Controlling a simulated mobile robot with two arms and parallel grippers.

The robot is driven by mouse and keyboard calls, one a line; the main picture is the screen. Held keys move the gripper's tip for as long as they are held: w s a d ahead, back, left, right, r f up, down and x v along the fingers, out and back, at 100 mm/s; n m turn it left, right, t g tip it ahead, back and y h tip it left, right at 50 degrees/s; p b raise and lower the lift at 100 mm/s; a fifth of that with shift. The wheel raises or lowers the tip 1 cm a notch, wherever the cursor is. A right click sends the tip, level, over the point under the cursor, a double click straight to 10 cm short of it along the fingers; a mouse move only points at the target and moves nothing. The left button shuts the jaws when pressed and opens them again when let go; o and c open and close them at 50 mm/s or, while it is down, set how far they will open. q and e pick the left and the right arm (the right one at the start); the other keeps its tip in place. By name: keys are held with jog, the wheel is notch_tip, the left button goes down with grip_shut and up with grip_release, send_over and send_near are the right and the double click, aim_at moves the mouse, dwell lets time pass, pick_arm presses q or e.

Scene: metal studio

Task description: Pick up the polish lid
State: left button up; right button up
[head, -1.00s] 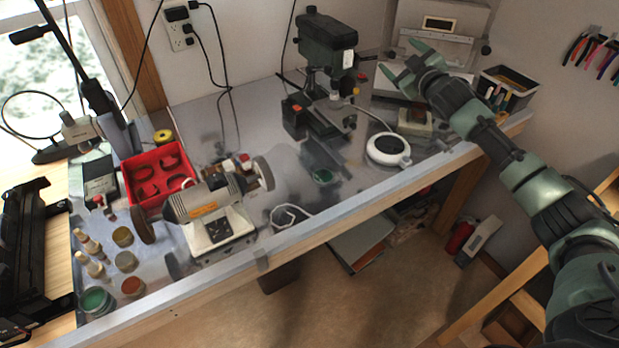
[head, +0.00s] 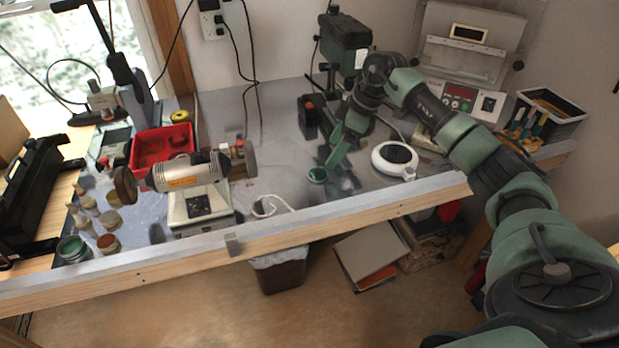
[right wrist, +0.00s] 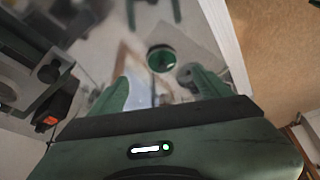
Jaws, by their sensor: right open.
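The polish lid (head: 317,175) is a small, round, dark green disc with a pale rim. It lies on the grey bench top in front of the drill press. In the right wrist view the lid (right wrist: 161,58) shows just beyond the gap between my fingers. My right gripper (head: 337,158) points down with its green fingers above and just right of the lid. It also shows in the right wrist view (right wrist: 160,88), where its fingers are spread with no object seen between them. My left gripper is not in view.
The drill press (head: 345,48) stands close behind my right gripper. A white round device (head: 394,160) sits to its right. The wooden front edge (head: 300,224) is near the lid.

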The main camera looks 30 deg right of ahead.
aim_at(322, 174)
jog(key=p+x, duration=0.2)
jog(key=x, duration=0.4)
jog(key=shift+a+f, duration=0.25)
jog(key=shift+w+a+f, duration=0.1)
jog(key=shift+a+f, duration=0.05)
jog(key=shift+f, duration=0.45)
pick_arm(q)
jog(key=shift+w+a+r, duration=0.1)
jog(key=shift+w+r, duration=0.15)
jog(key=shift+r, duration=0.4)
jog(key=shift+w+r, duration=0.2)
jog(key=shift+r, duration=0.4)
pick_arm(e)
jog(key=c, duration=1.4)
jog(key=shift+r, duration=0.15)
